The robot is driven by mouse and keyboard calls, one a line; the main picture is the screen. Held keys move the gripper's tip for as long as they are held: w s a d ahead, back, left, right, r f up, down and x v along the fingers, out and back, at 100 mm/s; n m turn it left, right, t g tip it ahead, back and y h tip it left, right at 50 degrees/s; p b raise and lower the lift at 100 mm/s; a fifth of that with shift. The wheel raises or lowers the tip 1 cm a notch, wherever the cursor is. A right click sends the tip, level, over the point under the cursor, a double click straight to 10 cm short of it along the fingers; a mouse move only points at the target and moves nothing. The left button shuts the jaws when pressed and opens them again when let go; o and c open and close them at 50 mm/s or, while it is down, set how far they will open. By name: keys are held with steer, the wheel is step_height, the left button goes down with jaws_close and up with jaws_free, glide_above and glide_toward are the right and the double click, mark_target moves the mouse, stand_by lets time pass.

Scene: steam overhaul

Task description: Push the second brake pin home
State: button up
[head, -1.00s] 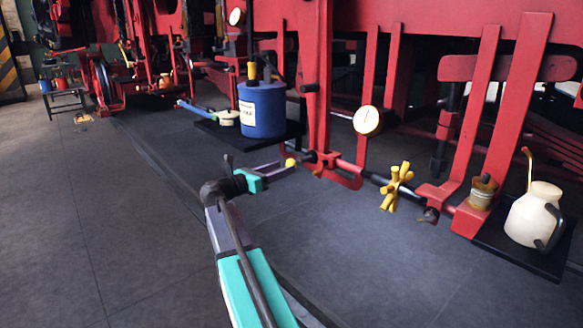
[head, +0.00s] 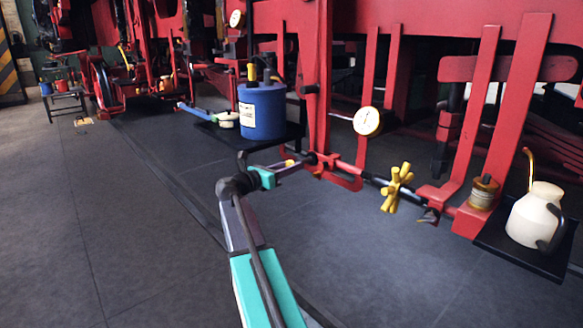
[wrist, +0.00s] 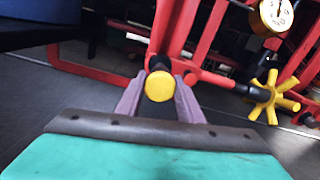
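The brake pin shows its round yellow head (wrist: 159,86) face-on in the wrist view, with a dark part behind it. My gripper (wrist: 160,80) has its two grey-purple fingers apart, one on each side of the yellow head. They look very close to its edges; I cannot tell whether they press on it. In the head view my gripper (head: 288,166) is at the red brake linkage (head: 340,172), below the black shelf, and hides most of the pin. How deep the pin sits is hidden.
A blue drum (head: 262,112) stands on the black shelf (head: 280,138) just above my gripper. A yellow star handwheel (head: 397,187), a dial gauge (head: 367,121) and a cream oil can (head: 535,215) are to the right. The dark floor in front is clear.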

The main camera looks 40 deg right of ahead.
jaws_close()
steer(key=shift+d+r, duration=0.1)
steer(key=d+p, duration=0.2)
steer(key=shift+s+d+r+p, duration=0.1)
steer(key=shift+d+p, duration=0.15)
steer(key=shift+p, duration=0.05)
steer(key=shift+s+d+p, duration=0.1)
steer(key=shift+d+p, duration=0.9)
steer(key=shift+d, duration=0.45)
steer(key=o, duration=0.9)
jaws_free()
steer(key=shift+d, duration=0.15)
